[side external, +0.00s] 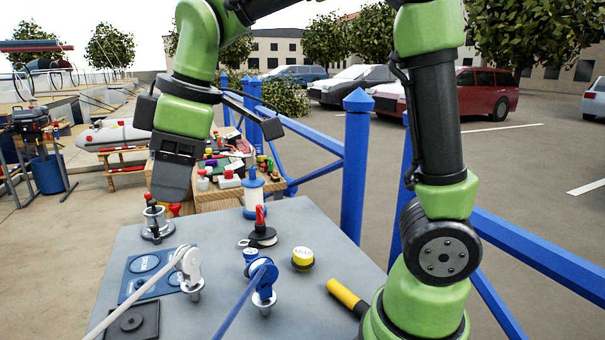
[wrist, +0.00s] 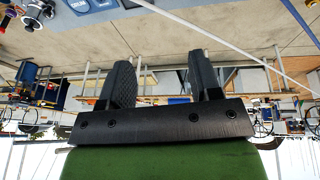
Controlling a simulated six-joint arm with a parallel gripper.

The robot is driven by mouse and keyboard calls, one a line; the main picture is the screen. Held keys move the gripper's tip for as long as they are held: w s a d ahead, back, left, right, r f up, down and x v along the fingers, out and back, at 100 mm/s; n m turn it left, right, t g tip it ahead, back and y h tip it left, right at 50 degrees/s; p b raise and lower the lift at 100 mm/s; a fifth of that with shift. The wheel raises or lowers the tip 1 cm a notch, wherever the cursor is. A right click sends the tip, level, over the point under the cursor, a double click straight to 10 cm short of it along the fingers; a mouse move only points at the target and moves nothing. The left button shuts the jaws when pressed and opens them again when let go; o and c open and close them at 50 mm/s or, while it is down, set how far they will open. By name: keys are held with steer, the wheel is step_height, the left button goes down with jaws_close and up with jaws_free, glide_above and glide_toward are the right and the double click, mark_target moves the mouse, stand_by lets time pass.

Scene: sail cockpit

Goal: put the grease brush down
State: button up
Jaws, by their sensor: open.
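My gripper (side external: 172,192) points down over the far left part of the grey table (side external: 335,232), close to a metal winch-like fitting (side external: 157,223). In the wrist view my gripper (wrist: 162,72) has its two dark fingers apart with nothing between them. I cannot pick out the grease brush for certain. A yellow-handled item (side external: 345,294) lies at the table's right edge, its dark end partly hidden by my arm. A red-handled item (side external: 261,216) stands upright on a dark round base near the table's middle.
Grey and blue rope blocks stand at the front. A crowded wooden bench and blue railing (side external: 354,165) lie behind.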

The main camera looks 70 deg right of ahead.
steer(key=s+d+m+t, duration=0.1)
steer(key=s+d+m, duration=0.1)
steer(key=s+m, duration=0.4)
steer(key=s+d+m+t, duration=0.1)
steer(key=s+m+t, duration=0.1)
steer(key=s+m, duration=0.4)
steer(key=s, duration=0.3)
steer(key=shift+s+d+r+m+t, duration=0.15)
steer(key=shift+d+m+t, duration=0.15)
steer(key=shift+d, duration=0.1)
